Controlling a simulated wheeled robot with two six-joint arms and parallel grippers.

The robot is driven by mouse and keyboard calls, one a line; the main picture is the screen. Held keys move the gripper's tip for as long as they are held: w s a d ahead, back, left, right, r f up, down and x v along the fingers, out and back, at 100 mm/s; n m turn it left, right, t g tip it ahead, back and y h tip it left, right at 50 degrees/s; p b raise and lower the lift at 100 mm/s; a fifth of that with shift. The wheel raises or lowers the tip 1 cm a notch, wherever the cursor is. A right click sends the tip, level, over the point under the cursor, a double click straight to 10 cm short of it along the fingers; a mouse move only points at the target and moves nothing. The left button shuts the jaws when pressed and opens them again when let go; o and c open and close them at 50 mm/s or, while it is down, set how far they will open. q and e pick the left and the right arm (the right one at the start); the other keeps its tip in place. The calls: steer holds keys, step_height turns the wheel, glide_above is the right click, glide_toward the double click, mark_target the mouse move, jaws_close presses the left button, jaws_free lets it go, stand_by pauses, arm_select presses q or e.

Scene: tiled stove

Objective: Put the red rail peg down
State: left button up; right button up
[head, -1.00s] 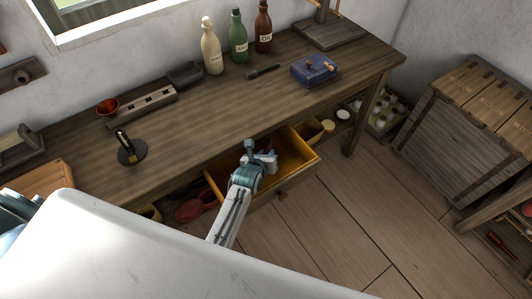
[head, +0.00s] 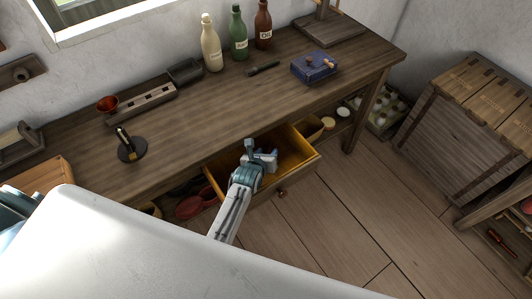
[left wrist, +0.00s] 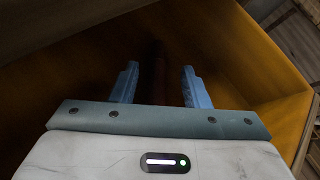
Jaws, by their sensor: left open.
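The wooden drawer (head: 294,147) under the workbench stands pulled out, its inside orange-yellow. My left gripper (head: 264,158) reaches down into it. In the left wrist view, the two blue fingers of my left gripper (left wrist: 158,86) are apart, inside the drawer (left wrist: 235,45). A dark red-brown rod, seemingly the red rail peg (left wrist: 157,72), lies between the fingers, with a gap visible on both sides. It is in shadow, and its near end is hidden behind the gripper body. The peg cannot be made out in the head view. My right gripper is not in view.
The bench top (head: 215,110) holds bottles (head: 238,35), a blue box (head: 314,66), a slotted wooden rail (head: 147,104) and a dark stand (head: 131,148). Red shoes (head: 190,207) lie beneath, left of the drawer. The floor (head: 340,220) in front is clear.

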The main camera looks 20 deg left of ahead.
arm_select(q)
steer(key=shift+r, duration=0.15)
steer(key=shift+r, duration=0.3)
steer(key=p+v, duration=0.3)
steer(key=v, duration=0.9)
steer(key=shift+r, duration=0.25)
